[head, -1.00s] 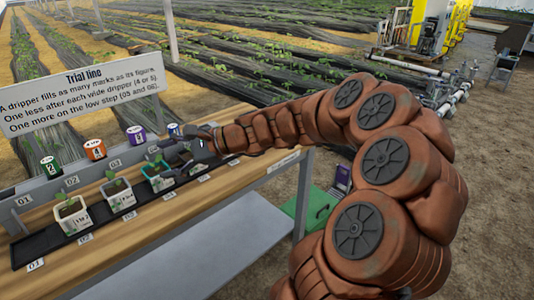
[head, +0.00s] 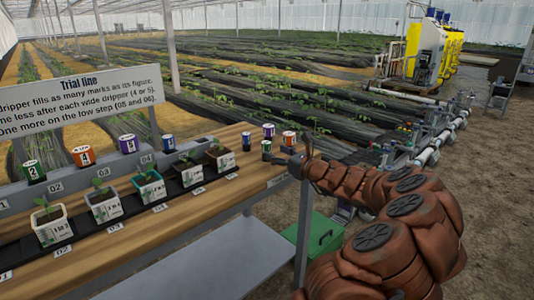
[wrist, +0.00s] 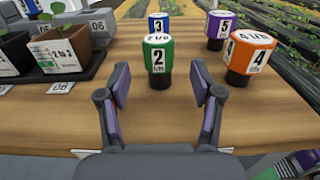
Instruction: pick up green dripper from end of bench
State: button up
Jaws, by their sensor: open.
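The green dripper (wrist: 158,55), marked 2, stands upright on the wooden bench end in the wrist view. It also shows in the head view (head: 266,147), in front of a small group of drippers. My gripper (wrist: 160,88) is open and empty. Its two fingers point toward the green dripper, which stands just beyond the fingertips and roughly centred between them. In the head view my gripper (head: 293,160) is at the bench's right end, mostly seen from behind.
Close by stand a blue dripper (wrist: 158,23), a purple dripper (wrist: 220,24) and an orange dripper (wrist: 247,54), the orange one right of my right finger. Potted seedlings (wrist: 62,48) in a dark tray lie left.

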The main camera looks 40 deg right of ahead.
aim_at(270, 148)
jog(key=shift+w+r+b, duration=0.15)
jog(key=shift+w+b, duration=0.15)
jog(key=shift+w, duration=1)
jog(key=shift+w+r+b, duration=0.15)
jog(key=shift+w+b, duration=0.15)
jog(key=shift+w, duration=1)
jog(key=shift+c, duration=0.4)
jog(key=c, duration=1)
jog(key=shift+o, duration=0.2)
